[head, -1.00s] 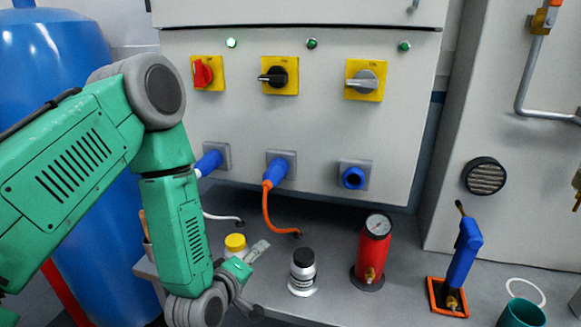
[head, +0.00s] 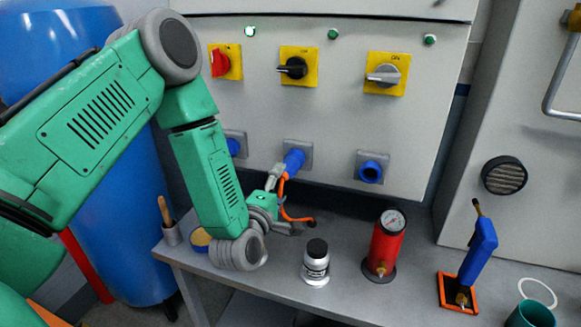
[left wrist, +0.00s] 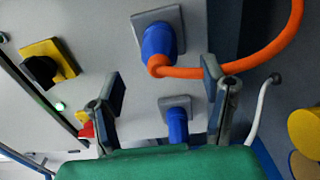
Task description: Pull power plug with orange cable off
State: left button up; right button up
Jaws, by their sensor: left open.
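The blue power plug (head: 294,160) with the orange cable (head: 283,206) sits in the middle socket of the grey cabinet. The plug also shows in the left wrist view (left wrist: 158,42), with the cable curving off to the right. My left gripper (head: 284,200) is close to this plug and cable, its fingers open. In the left wrist view my left gripper (left wrist: 163,84) has its fingers spread wide, with the plug ahead of the gap and the cable near the right finger. Nothing is held. My right gripper is not in view.
Another blue plug (left wrist: 177,124) is in the neighbouring socket. On the table stand a white bottle (head: 316,262), a red gauge cylinder (head: 386,248) and a blue torch (head: 480,252). Rotary switches (head: 299,67) are above.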

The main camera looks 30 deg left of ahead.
aim_at(290, 167)
pick_arm(q)
jog(key=b+x, duration=0.1)
jog(key=x, duration=0.5)
jog(key=shift+w+a+f, duration=0.15)
jog(key=shift+w+a, duration=0.1)
jog(key=shift+w, duration=0.1)
jog(key=shift+b+x, duration=0.3)
jog(key=shift+x, duration=0.65)
jog(key=shift+r, duration=0.2)
grip_shut()
jog(key=shift+s+d, duration=0.1)
jog(key=shift+f, duration=0.1)
